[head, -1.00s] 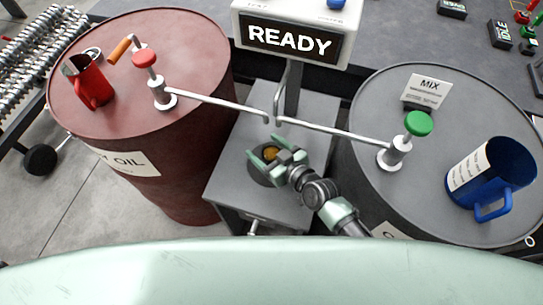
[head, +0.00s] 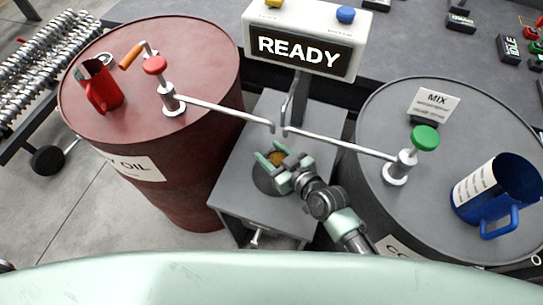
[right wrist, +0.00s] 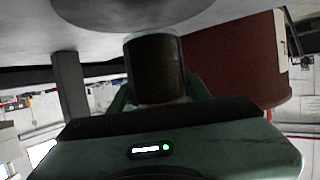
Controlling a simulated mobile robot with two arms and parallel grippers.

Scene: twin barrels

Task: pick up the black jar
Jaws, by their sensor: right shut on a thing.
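The black jar shows in the right wrist view as a dark, glassy cylinder (right wrist: 156,68) between my right gripper's fingers. In the head view only its amber-brown top (head: 277,158) shows between the fingers. My right gripper (head: 277,160) is shut on the jar, over a dark round plate (head: 264,182) on the grey stand (head: 238,195). I cannot tell whether the jar touches the plate. My left gripper is not in view.
A red-brown barrel (head: 205,60) at left carries a red mug (head: 104,92) and a red-knobbed tap (head: 155,66). A grey barrel (head: 385,110) at right carries a blue mug (head: 487,192) and a green-knobbed tap (head: 425,138). Both spouts reach over the stand, near my gripper. A READY display (head: 302,52) stands behind.

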